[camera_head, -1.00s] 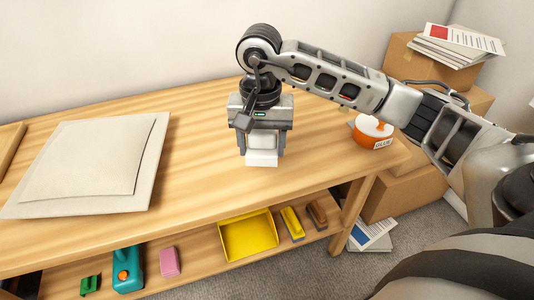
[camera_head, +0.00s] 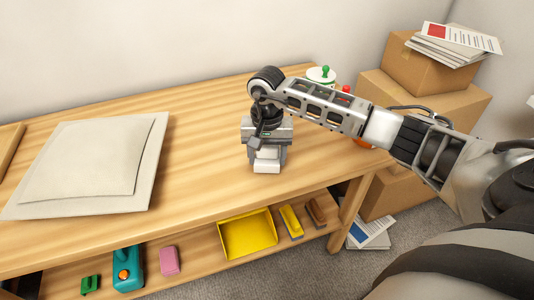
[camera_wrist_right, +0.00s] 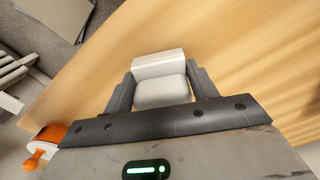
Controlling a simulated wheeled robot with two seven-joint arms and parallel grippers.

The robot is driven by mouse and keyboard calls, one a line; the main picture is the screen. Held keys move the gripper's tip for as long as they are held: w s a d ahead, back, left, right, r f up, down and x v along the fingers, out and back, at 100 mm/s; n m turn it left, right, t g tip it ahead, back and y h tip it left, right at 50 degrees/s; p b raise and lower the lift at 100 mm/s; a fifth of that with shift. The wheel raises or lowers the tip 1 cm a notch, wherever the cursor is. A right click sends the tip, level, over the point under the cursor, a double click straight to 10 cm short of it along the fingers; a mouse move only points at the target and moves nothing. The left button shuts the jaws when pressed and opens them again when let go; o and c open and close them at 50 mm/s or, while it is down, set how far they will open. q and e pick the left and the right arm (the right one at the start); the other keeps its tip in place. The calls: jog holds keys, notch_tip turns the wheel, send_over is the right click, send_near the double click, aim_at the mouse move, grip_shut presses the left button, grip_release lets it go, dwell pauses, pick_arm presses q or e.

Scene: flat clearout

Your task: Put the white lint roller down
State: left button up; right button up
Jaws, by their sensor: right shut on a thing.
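The white lint roller (camera_head: 267,166) is between the fingers of my right gripper (camera_head: 266,157), over the front middle of the wooden table (camera_head: 190,170). My right gripper points down and is shut on it. In the right wrist view the roller (camera_wrist_right: 160,66) shows as a pale block and rounded part between the two grey fingers, with the wood grain behind it. The roller's lower end is at or close to the tabletop; I cannot tell whether it touches. My left gripper is not in view.
A white-lidded container with a green knob (camera_head: 322,75) stands behind my right arm. The lower shelf holds a yellow tray (camera_head: 248,236) and several small items. Cardboard boxes (camera_head: 425,100) stand right. Clear tabletop lies around the roller.

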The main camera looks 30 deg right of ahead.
jog(key=shift+f, duration=0.1)
jog(key=shift+f+b, duration=0.15)
jog(key=shift+b, duration=0.15)
jog(key=o, duration=1)
